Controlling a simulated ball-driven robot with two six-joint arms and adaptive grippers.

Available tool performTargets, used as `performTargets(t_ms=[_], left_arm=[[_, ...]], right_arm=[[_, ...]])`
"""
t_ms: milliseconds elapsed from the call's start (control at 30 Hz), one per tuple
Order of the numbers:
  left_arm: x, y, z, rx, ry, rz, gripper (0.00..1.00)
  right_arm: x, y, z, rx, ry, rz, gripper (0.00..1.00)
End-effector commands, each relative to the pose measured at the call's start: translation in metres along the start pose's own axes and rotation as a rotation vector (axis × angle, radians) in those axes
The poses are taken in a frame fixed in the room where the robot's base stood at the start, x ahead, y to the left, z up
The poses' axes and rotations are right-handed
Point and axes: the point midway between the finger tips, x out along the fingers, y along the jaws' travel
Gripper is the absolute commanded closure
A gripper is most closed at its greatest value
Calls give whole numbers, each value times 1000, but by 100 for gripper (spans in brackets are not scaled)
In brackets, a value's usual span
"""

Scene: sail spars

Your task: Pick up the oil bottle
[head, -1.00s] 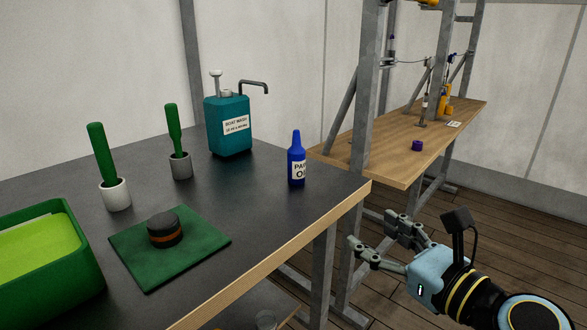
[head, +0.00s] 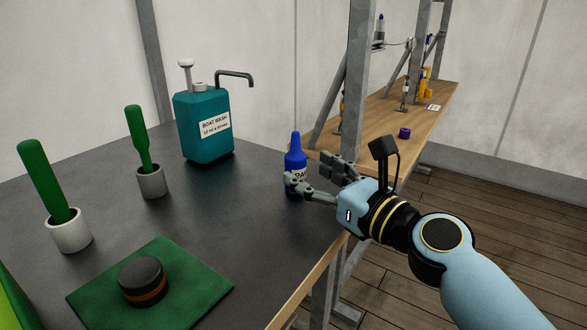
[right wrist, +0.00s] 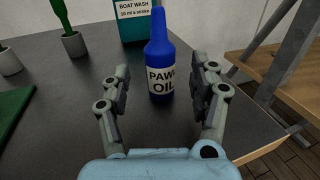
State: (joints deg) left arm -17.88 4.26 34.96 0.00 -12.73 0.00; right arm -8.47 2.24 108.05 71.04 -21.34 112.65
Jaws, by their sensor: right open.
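The oil bottle (head: 295,150) is blue with a white label and stands upright near the right edge of the dark bench. In the right wrist view the bottle (right wrist: 160,55) stands ahead, between the lines of the two fingers, its label reading "PAWL OIL". My right gripper (head: 311,176) is open and empty, its fingers close to the bottle. In the head view a finger covers part of the bottle's label and lower body. In the right wrist view the fingers (right wrist: 163,82) lie either side of the bottle with gaps. My left gripper is not in view.
A teal boat wash container (head: 205,130) with a pump stands behind the bottle. Two green-handled tools in pots (head: 70,232) (head: 151,182) and a black puck (head: 142,281) on a green mat (head: 205,290) are to the left. A wooden bench (head: 430,105) with a steel frame stands beyond.

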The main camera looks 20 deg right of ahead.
Motion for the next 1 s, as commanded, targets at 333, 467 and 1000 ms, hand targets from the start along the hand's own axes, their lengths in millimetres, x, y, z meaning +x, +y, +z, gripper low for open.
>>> performTargets(t_ms=[333, 467, 1000], left_arm=[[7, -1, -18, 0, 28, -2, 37], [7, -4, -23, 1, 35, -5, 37], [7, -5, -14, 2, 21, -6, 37]], right_arm=[[46, 0, -8, 1, -1, 0, 38], [54, 0, -8, 0, 1, 0, 38], [54, 0, -8, -1, 1, 0, 83]])
